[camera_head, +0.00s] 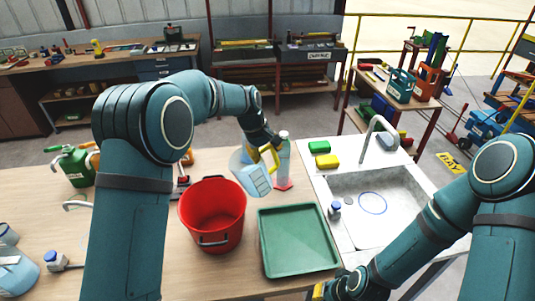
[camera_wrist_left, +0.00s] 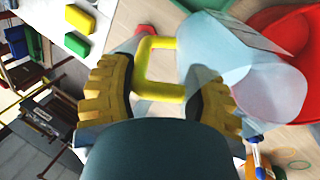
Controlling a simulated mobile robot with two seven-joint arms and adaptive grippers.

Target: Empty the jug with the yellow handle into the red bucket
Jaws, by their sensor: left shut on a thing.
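The translucent jug (camera_head: 253,178) with the yellow handle (camera_head: 270,157) is held in the air behind and right of the red bucket (camera_head: 212,222), and looks tilted. My left gripper (camera_head: 264,147) is shut on the handle. In the left wrist view, the gripper's yellow pads (camera_wrist_left: 160,88) flank the yellow handle (camera_wrist_left: 158,90), and the jug (camera_wrist_left: 245,65) is beside the bucket (camera_wrist_left: 290,25). The jug's contents cannot be made out. The bucket stands upright on the bench, open at the top. My right gripper (camera_head: 320,291) is at the bottom edge, mostly cut off.
A green tray (camera_head: 298,240) lies right of the bucket. A clear bottle (camera_head: 283,157) stands close behind the held jug. A sink (camera_head: 375,205) with a tap, a green sponge and a yellow sponge is at right. A green jerry can (camera_head: 77,168) and another jug (camera_head: 18,272) are at left.

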